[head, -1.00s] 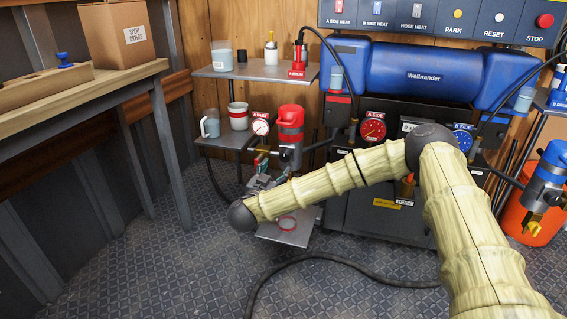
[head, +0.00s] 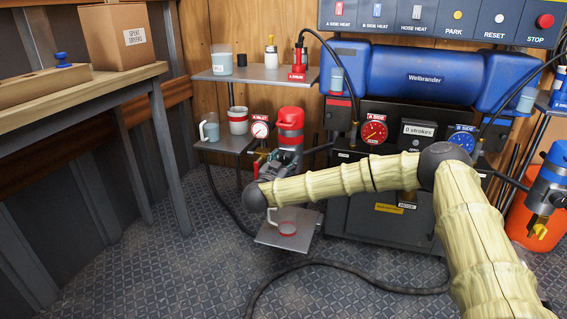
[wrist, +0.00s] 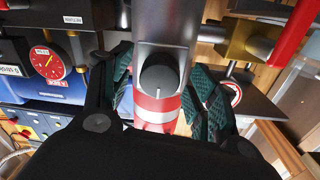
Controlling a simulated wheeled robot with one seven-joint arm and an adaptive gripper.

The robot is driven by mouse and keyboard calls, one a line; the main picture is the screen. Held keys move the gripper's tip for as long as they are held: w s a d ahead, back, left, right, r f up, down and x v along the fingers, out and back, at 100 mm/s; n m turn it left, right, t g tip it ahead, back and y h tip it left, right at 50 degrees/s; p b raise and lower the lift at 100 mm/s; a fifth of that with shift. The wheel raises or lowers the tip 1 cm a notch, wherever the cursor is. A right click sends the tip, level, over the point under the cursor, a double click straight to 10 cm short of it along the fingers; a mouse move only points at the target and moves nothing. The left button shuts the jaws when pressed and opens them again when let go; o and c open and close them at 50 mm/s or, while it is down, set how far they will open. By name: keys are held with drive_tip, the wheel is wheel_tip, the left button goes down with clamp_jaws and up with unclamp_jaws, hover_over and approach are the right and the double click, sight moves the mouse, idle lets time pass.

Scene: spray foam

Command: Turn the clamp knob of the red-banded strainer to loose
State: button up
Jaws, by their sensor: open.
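The red-banded strainer (head: 290,128) stands upright at the left front of the machine, with a red cap and a grey body. Its lower part is hidden by my arm and gripper in the head view. The wrist view shows the strainer's grey body (wrist: 168,22) and red-and-white bands (wrist: 157,105) close up. The round dark clamp knob (wrist: 159,76) sits on a grey block, facing the wrist camera. My gripper (wrist: 163,97) is open, with one green-padded finger on each side of the knob. Contact cannot be told. In the head view my gripper (head: 270,172) is at the strainer's lower front.
A brass valve (wrist: 248,40) with a red handle (wrist: 297,32) lies close to the right finger in the wrist view. A small shelf (head: 222,143) with cups and a gauge (head: 260,130) is left of the strainer. A tray (head: 300,238) with a mug (head: 286,222) is below.

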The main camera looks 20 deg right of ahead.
drive_tip(key=c, duration=1)
